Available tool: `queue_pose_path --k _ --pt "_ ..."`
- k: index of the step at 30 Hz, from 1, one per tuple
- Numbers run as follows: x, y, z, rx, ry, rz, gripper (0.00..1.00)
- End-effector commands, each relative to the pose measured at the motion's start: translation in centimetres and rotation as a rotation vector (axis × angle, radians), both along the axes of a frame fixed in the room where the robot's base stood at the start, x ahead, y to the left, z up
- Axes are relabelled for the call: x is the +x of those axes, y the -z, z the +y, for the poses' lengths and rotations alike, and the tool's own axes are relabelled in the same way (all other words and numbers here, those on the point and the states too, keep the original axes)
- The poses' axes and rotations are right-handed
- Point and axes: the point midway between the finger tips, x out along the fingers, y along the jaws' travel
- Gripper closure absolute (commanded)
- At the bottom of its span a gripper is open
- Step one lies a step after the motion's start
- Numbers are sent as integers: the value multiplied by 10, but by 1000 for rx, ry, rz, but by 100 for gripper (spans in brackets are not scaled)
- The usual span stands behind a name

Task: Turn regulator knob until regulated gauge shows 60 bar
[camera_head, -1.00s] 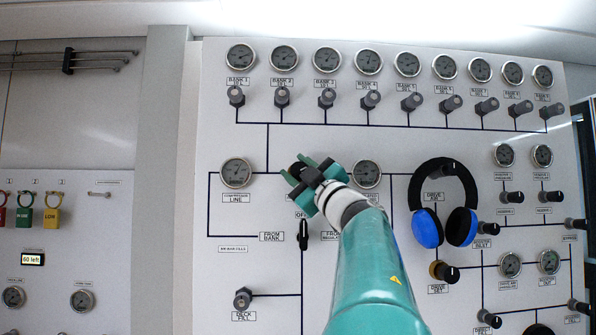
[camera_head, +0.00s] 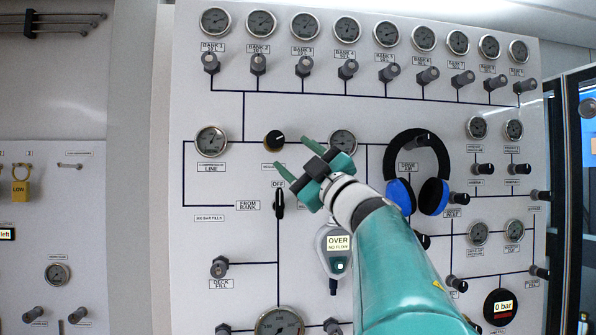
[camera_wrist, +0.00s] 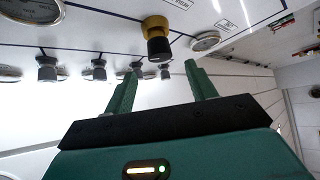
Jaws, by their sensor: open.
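The regulator knob (camera_head: 274,140) is black with a gold collar and a white mark, on the panel between two gauges. In the wrist view the knob (camera_wrist: 157,40) lies just beyond my fingertips, roughly centred between them and apart from them. My gripper (camera_head: 292,153) is open and empty, with its green fingers just right of and below the knob in the head view. The wrist view shows my gripper (camera_wrist: 161,70) with a wide gap. The regulated gauge (camera_head: 342,142) is right of the knob, partly covered by my gripper; its needle is too small to read.
The compressor line gauge (camera_head: 210,141) is left of the knob. A black selector handle (camera_head: 279,203) marked OFF is below. Blue headphones (camera_head: 418,170) hang at right. A handheld display (camera_head: 338,243) reads OVER, NO FLOW. A row of bank knobs (camera_head: 304,67) runs above.

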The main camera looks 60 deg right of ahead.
Motion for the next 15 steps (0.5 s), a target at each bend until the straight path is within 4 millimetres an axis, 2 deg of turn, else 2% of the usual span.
queue_pose_path --k 1,6,15 --pt "-11 5 3 1 2 -1 44" --pt "-34 20 9 -1 1 -1 44" --pt "-43 27 11 -1 2 1 44"
